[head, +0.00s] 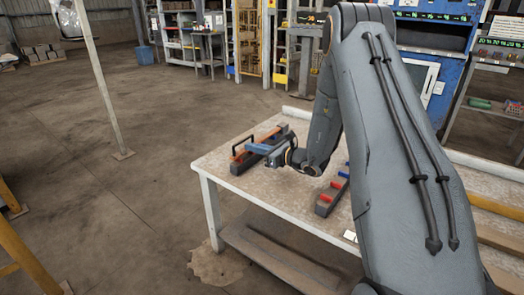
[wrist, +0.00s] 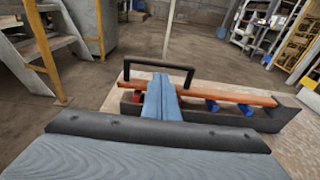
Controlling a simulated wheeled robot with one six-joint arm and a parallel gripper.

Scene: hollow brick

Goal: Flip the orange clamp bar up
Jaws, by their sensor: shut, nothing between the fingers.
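The orange clamp bar (head: 270,134) lies down lengthwise along a dark grey channel-like base (head: 237,168) near the table's far left corner. It also shows in the wrist view (wrist: 230,95). A black loop handle (wrist: 160,60) stands up at the bar's left end in the wrist view. My gripper (head: 252,147) has its blue fingers shut and empty. In the wrist view the fingertips (wrist: 160,77) cross the bar near the handle, within the handle's outline. I cannot tell whether they touch either. The fingers hide part of the bar.
Blue blocks (wrist: 229,107) and a red piece (wrist: 137,97) sit in the base under the bar. A second grey holder with red blocks (head: 326,197) is on the table (head: 215,167), right of my gripper. Bare tabletop lies between. A thin post (head: 104,80) stands left, off the table.

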